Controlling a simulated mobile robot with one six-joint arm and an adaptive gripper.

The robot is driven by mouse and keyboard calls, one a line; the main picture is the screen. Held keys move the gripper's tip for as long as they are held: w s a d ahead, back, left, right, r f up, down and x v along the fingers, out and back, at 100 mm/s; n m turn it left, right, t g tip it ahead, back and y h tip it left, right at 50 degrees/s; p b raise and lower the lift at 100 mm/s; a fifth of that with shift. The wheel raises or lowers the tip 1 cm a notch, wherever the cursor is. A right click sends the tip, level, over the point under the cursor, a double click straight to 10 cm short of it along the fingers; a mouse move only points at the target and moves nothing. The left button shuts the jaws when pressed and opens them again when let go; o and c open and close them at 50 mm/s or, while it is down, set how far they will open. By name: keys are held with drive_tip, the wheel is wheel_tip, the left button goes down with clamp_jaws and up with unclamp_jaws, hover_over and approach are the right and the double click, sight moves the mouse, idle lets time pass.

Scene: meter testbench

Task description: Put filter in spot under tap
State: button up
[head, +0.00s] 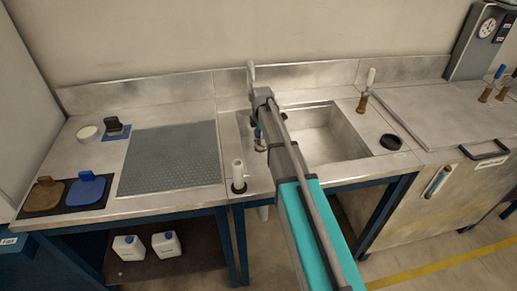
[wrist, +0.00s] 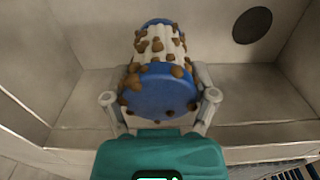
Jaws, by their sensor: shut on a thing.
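The filter (wrist: 158,88) is a white pleated cylinder with blue end caps, spotted with brown clumps of dirt. In the wrist view my gripper (wrist: 160,98) is shut on it, one finger on each side of the near blue cap. The filter points away from my gripper, with the sink's pale walls and floor behind it. In the head view my arm reaches to the sink (head: 345,135) and hides the gripper and most of the filter. A pale upright handle (head: 251,75), perhaps of the tap, shows behind the arm's end. I cannot make out the spot under the tap.
A white-topped fitting (head: 238,175) stands left of my arm. A perforated grey mat (head: 170,160) lies left. A dark round drain (wrist: 252,25) shows in the wrist view.

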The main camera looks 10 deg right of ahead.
sight(259, 143)
drive_tip(key=shift+w+a+f+b, duration=0.1)
drive_tip(key=shift+w+f+b, duration=0.55)
drive_tip(key=shift+w+f, duration=0.25)
drive_tip(key=shift+f, duration=0.15)
drive_tip(key=shift+w+f+b, duration=0.3)
drive_tip(key=shift+f+b, duration=0.2)
drive_tip(key=shift+b, duration=0.05)
drive_tip(key=shift+f+b, duration=1.4)
drive_tip(key=shift+b, duration=0.05)
drive_tip(key=shift+f, duration=0.15)
drive_tip(key=o, duration=1.2)
drive_tip(key=shift+c, duration=0.2)
wheel_tip(259, 143, up, 12)
drive_tip(key=p, duration=1.2)
